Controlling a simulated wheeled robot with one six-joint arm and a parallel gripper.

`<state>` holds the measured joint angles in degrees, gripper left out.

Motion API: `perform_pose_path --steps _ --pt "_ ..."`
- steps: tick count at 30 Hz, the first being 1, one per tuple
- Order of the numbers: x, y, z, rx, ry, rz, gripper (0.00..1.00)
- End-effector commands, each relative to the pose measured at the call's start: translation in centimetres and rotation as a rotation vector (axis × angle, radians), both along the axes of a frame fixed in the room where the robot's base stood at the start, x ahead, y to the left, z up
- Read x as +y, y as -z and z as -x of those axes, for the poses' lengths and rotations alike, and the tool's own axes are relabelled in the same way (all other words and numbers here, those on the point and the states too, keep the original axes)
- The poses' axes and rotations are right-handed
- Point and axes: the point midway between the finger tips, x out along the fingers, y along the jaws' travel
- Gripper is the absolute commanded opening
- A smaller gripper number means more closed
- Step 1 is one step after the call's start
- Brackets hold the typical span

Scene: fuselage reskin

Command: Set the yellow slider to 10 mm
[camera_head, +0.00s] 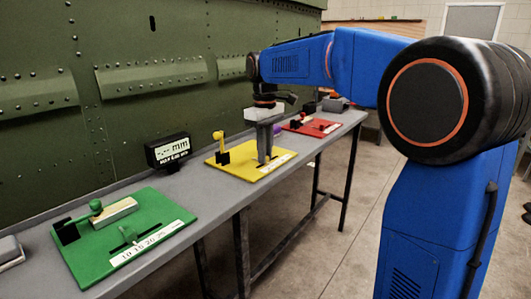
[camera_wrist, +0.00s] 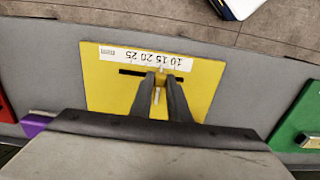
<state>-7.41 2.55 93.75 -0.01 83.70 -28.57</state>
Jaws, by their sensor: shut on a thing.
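The yellow board (camera_head: 232,172) lies on the bench; it also shows in the wrist view (camera_wrist: 105,85). It has a dark slot (camera_wrist: 130,72) beside a white scale strip (camera_wrist: 115,53) marked 10, 15, 20, 25, upside down in the wrist view, with 10 towards the right. My gripper (camera_head: 265,160) points down over the board. In the wrist view its fingers (camera_wrist: 160,80) are shut on the yellow slider (camera_wrist: 157,97), which is mostly hidden between them. The slider sits right of the slot's middle; its exact reading is unclear.
A yellow knob on a black clamp (camera_head: 222,157) stands on the yellow board's left. A display (camera_head: 168,150) marked mm shows only dashes. The green board (camera_head: 85,265) lies nearer, the red board (camera_head: 325,127) farther. A purple thing (camera_wrist: 35,124) lies beside the yellow board. The green riveted wall (camera_head: 110,120) backs the bench.

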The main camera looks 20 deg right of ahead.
Motion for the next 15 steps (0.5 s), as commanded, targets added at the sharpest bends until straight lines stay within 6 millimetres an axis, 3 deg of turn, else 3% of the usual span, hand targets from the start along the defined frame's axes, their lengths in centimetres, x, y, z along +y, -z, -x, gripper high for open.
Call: perform_pose_path --steps 7,15 --pt "2.1 0.0 1.5 0.001 -0.002 -0.001 0.0" --pt "2.2 0.0 1.6 0.003 -0.001 -0.003 0.0"
